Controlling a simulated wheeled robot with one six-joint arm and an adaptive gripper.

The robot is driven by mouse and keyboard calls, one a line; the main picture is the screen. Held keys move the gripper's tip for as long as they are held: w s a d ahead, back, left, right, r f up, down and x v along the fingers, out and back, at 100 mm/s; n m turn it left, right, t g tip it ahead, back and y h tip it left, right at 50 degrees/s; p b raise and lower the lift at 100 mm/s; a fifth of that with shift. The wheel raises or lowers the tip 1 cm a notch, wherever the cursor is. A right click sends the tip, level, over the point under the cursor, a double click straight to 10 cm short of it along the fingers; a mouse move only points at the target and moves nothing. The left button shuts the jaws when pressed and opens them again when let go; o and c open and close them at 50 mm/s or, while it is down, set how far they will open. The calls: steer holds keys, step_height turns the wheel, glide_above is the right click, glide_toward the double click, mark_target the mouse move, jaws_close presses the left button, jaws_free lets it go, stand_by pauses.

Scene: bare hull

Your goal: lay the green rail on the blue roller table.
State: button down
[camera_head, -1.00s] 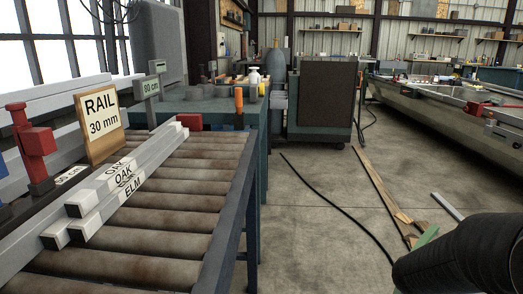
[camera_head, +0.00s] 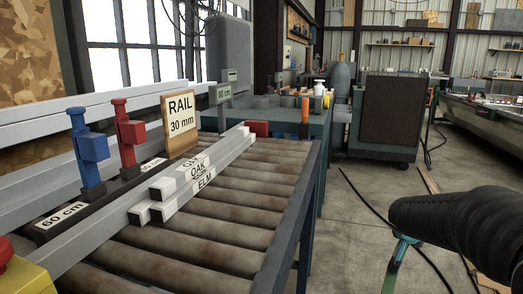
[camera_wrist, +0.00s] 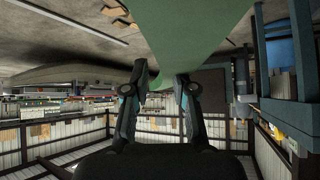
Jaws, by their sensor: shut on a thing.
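The green rail (camera_wrist: 190,30) fills the upper middle of the wrist view, large and close. My gripper (camera_wrist: 163,82) is shut on it, one dark finger at each side; the far part of the rail runs out of the frame. In the head view my dark arm is at the lower right, with a narrow green strip (camera_head: 397,265) below it, probably part of the rail. The roller table, with brown rollers and a dark blue-grey side frame (camera_head: 297,205), stands to the left of my arm. The rail appears clear of the table.
The right part of the rollers is bare. A teal bench (camera_head: 270,120) stands behind.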

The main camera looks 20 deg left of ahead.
steer(key=w+a+r+b, duration=0.1)
steer(key=w+a+r, duration=0.1)
steer(key=a+r, duration=0.8)
steer(key=s+a+r+n+y, duration=0.1)
steer(key=s+a+r, duration=0.3)
steer(key=a+r, duration=0.1)
steer(key=s+a+r+n+y+b, duration=0.1)
steer(key=s+a+r, duration=0.2)
steer(key=a+r, duration=0.2)
steer(key=s+a+r+n+y, duration=0.1)
steer(key=s+a+r, duration=0.3)
steer(key=a, duration=0.5)
steer(key=shift+s+r+n, duration=0.3)
steer(key=shift+r, duration=0.2)
steer(key=s+a+r+n+y, duration=0.1)
steer(key=s+a+r+n, duration=0.15)
steer(key=s+a, duration=0.7)
steer(key=shift+m, duration=0.45)
steer(key=shift+s+d+f+b, duration=0.3)
steer(key=shift+f+b, duration=1)
steer(key=shift+b, duration=0.1)
steer(key=shift+s+d+f+b, duration=0.25)
steer(key=shift+s+f+b, duration=0.05)
steer(key=shift+f+b, duration=1.05)
steer(key=shift+s+d+f+b, duration=0.3)
steer(key=shift+f+b, duration=1)
steer(key=shift+b, duration=0.1)
steer(key=c, duration=0.9)
jaws_free()
steer(key=shift+o, duration=0.2)
